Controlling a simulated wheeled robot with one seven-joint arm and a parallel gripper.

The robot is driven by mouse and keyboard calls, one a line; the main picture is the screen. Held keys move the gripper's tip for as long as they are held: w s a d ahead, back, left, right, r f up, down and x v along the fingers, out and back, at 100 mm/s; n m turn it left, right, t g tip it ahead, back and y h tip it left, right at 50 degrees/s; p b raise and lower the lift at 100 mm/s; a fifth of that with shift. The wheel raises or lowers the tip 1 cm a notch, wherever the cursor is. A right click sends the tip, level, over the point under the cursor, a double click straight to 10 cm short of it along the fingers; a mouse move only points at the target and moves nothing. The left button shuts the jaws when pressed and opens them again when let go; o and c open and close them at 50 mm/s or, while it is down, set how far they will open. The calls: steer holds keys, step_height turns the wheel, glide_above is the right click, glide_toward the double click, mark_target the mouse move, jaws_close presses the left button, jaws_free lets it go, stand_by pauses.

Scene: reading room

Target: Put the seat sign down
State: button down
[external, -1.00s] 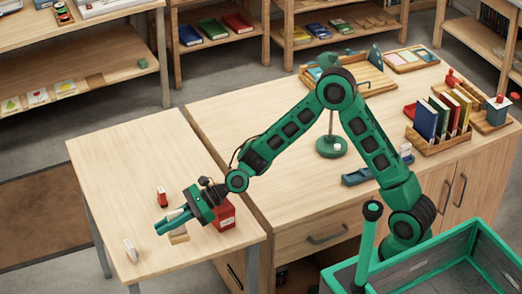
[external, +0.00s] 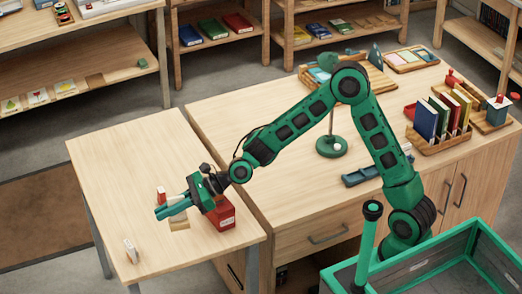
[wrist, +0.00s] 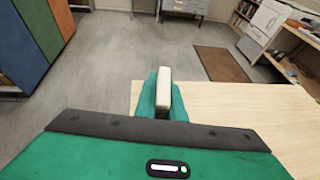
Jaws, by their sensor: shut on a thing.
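The seat sign (external: 179,224) is a small cream and tan piece at my gripper's fingers, over the small wooden table. My gripper (external: 170,213) is shut on it. In the wrist view the sign (wrist: 163,90) stands as a pale upright slab between the green fingers of my gripper (wrist: 163,100). Its lower part is hidden there. I cannot tell whether its underside touches the table (external: 120,170).
A red box (external: 222,213) stands just right of my gripper. A small red and white item (external: 161,196) is behind the fingers. A small white item (external: 131,251) stands near the front left edge. The table's back left is clear.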

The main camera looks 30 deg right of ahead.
steer(key=w+d+m+t, duration=0.1)
steer(key=w+d+t, duration=0.1)
steer(key=w+d, duration=0.55)
steer(key=w+d+m+t, duration=0.15)
steer(key=w+d, duration=0.25)
steer(key=w, duration=0.7)
steer(key=shift+h, duration=0.4)
steer(key=shift+w+d+f, duration=1.15)
steer(key=shift+w+f, duration=0.45)
steer(key=shift+f, duration=0.2)
steer(key=shift+w+d+f, duration=1.15)
steer(key=shift+w+f, duration=0.4)
steer(key=shift+f, duration=0.3)
steer(key=shift+w+d+f, duration=1.15)
steer(key=shift+w+f, duration=0.45)
steer(key=shift+f, duration=0.2)
steer(key=shift+f, duration=0.1)
steer(key=c, duration=1.8)
jaws_free()
steer(key=shift+c, duration=0.2)
steer(key=shift+g, duration=0.25)
steer(key=shift+d+r, duration=0.2)
steer(key=v, duration=1.1)
steer(key=shift+s+d+r, duration=0.15)
steer(key=shift+s+d, duration=0.05)
steer(key=shift+d, duration=0.05)
